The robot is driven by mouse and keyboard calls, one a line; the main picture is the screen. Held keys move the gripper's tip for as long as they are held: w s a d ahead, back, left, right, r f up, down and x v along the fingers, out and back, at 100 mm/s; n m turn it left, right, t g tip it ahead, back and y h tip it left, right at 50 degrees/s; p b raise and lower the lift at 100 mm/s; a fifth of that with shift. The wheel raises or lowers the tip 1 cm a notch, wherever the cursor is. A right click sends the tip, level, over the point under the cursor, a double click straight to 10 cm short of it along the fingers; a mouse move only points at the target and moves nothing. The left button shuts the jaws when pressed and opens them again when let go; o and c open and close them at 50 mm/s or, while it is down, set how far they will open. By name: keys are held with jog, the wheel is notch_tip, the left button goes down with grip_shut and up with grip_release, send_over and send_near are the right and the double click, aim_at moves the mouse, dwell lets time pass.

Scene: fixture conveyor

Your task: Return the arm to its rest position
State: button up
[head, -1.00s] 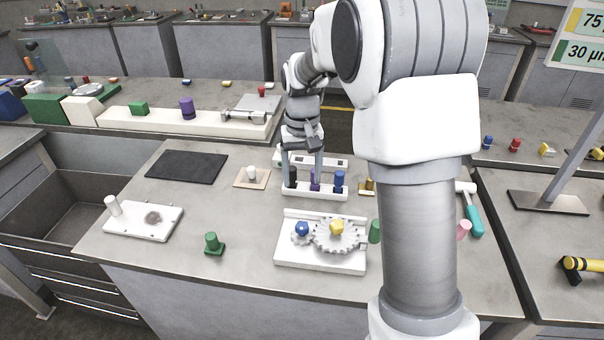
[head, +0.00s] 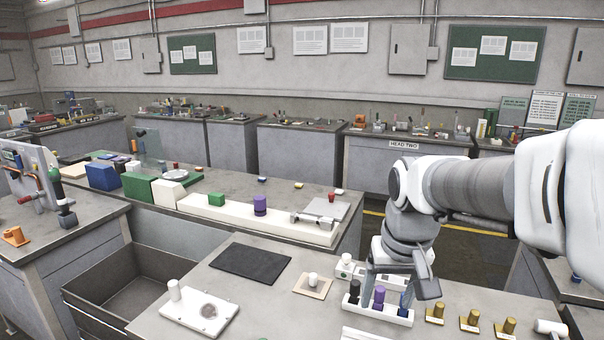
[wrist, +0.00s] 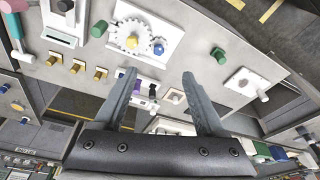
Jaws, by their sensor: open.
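My gripper (head: 398,287) is open and empty, with its fingers spread and pointing down near the white peg rack (head: 364,310). The rack holds a black peg (head: 354,291), a purple peg (head: 379,297) and a blue peg (head: 404,303), which a finger partly covers. In the wrist view my gripper (wrist: 157,78) has nothing between its fingers. The purple peg (wrist: 137,88) and the black peg (wrist: 152,90) show beyond the fingers there, apart from them.
Several brass pegs (head: 471,321) stand right of the rack. A dark mat (head: 251,263), a white plate (head: 199,313) and a white peg on a tan base (head: 313,283) lie left. The wrist view shows a gear plate (wrist: 145,38) and a green peg (wrist: 218,55).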

jog(key=s+r+t, duration=0.1)
jog(key=s+t, duration=0.2)
jog(key=s, duration=1)
jog(key=shift+s, duration=0.4)
jog(key=shift+r, duration=0.1)
